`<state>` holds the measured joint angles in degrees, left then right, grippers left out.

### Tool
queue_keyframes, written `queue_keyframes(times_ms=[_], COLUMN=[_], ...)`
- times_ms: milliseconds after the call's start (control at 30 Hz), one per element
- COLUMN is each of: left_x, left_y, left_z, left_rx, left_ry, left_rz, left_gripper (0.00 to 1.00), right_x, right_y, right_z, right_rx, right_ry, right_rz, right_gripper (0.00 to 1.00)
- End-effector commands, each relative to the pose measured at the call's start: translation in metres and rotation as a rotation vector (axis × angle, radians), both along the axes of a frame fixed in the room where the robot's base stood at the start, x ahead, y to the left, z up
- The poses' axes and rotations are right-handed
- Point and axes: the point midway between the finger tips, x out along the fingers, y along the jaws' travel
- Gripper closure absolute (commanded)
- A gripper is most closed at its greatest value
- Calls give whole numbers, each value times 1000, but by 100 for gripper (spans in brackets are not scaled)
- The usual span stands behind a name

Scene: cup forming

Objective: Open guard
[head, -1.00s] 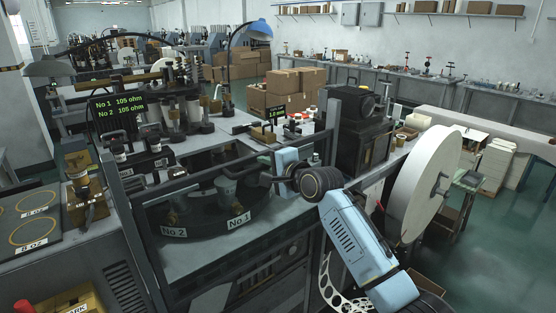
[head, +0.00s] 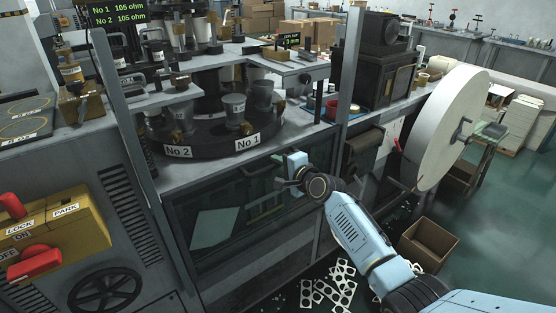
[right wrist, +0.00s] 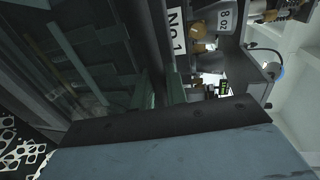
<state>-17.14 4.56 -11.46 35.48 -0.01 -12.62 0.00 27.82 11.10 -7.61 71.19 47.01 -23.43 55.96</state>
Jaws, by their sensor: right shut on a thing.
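The guard (head: 240,205) is a dark-framed, see-through panel. In the head view it sits low across the machine front, its top rail below the turntable. The turntable (head: 205,143) shows uncovered above it, with the No 1 cup die (head: 235,108) and No 2 die (head: 178,120). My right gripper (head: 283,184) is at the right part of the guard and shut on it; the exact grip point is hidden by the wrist. In the right wrist view the guard panel (right wrist: 75,60) fills the left side. My left gripper is not in view.
Upright posts (head: 345,70) flank the guard opening. A large white reel (head: 447,130) stands at the right. A cardboard box (head: 428,245) and punched scrap (head: 330,285) lie on the floor. A yellow panel with red LOCK/PARK handles (head: 55,235) is at the left.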

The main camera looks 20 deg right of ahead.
Motion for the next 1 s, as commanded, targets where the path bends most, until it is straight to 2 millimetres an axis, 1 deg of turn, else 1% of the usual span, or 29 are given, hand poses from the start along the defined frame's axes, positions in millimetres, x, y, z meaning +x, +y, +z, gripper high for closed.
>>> queue_keyframes(times_ms=[33, 200, 667, 700, 800, 833, 1000], left_x=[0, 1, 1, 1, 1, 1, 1], left_y=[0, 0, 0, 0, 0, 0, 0], left_z=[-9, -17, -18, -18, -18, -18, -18], left_rx=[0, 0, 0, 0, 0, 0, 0], left_ry=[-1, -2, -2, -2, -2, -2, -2], left_rz=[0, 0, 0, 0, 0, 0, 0], left_gripper=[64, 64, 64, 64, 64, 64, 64], right_x=[-1, 0, 0, 0, 0, 0, 0], right_y=[0, 0, 0, 0, 0, 0, 0], right_z=[-12, -23, -25, -25, -24, -24, -23], right_rx=[-1, -1, -2, -1, -2, -1, -1], right_ry=[4, 3, 2, 2, 2, 1, 0], right_rz=[1, 0, 0, 0, 0, 0, 0], right_gripper=[100, 100, 100, 83, 70, 68, 68])
